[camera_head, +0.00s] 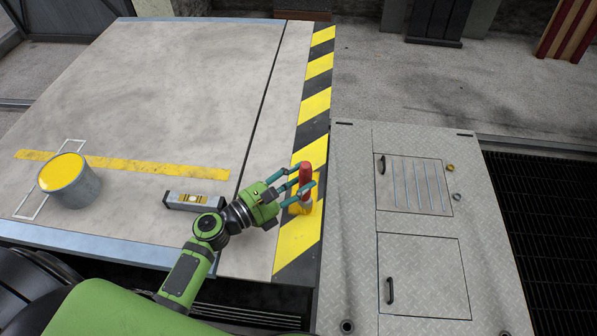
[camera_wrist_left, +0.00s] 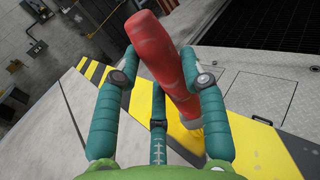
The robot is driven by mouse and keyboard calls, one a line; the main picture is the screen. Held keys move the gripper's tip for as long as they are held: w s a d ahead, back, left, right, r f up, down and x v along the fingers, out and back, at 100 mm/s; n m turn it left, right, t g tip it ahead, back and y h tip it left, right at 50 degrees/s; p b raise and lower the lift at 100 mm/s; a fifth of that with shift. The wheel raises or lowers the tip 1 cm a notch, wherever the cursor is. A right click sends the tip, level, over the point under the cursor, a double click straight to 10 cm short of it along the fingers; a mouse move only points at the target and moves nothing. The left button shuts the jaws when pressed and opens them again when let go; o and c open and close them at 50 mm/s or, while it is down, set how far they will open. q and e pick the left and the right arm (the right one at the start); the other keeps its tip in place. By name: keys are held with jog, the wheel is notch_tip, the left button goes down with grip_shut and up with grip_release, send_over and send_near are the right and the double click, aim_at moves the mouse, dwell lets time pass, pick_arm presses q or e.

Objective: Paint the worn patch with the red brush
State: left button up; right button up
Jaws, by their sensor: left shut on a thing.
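My left gripper (camera_head: 298,186) is shut on the red brush (camera_head: 305,176), whose handle stands nearly upright between the fingers. In the left wrist view the brush's red handle (camera_wrist_left: 165,60) leans between my left gripper's fingers (camera_wrist_left: 160,82). The brush's lower end is over the yellow and black striped edge (camera_head: 316,105), with yellow showing at its foot. I cannot tell whether it touches the surface. I cannot make out the worn patch for certain; the gripper and brush cover part of the stripes. My right gripper is not in view.
A can of yellow paint (camera_head: 77,190) stands at left on the grey platform (camera_head: 170,80), overlapping a white outline. A yellow line (camera_head: 130,165) crosses the platform. A spirit level (camera_head: 193,201) lies just left of my gripper. A metal plate with hatches (camera_head: 350,220) lies right of the stripes.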

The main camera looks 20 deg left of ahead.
pick_arm(q)
jog(key=s, duration=0.3)
jog(key=shift+s+d, duration=0.2)
jog(key=shift+d, duration=0.15)
dwell(0.3)
notch_tip(320, 180, up, 7)
jog(key=p, duration=0.7)
